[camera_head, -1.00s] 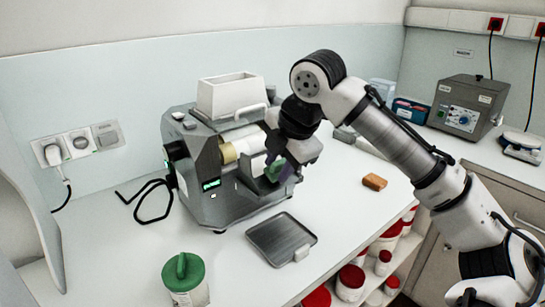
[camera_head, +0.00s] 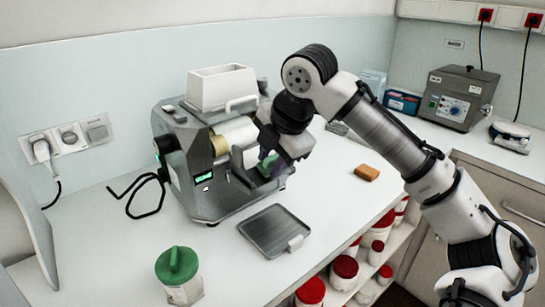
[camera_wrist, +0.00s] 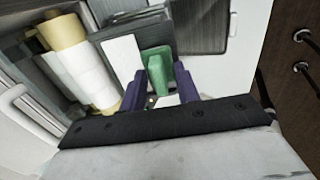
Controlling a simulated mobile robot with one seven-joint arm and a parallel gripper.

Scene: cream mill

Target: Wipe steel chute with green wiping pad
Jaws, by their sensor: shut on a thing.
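My gripper (camera_head: 272,162) is at the front right of the grey mill (camera_head: 205,165), below its rollers. In the wrist view, its purple fingers (camera_wrist: 160,88) are shut on the green wiping pad (camera_wrist: 156,68). The pad (camera_head: 268,165) shows only partly in the head view, behind the fingers. The steel chute is hard to make out; a grey metal part (camera_wrist: 148,28) of the mill lies just beyond the pad in the wrist view. I cannot tell whether the pad touches it.
A grey tray (camera_head: 273,231) lies on the white counter in front of the mill. A green-lidded jar (camera_head: 178,275) stands at the front left. An orange-brown block (camera_head: 367,173) lies to the right. Red-lidded tubs (camera_head: 344,270) fill the shelf below.

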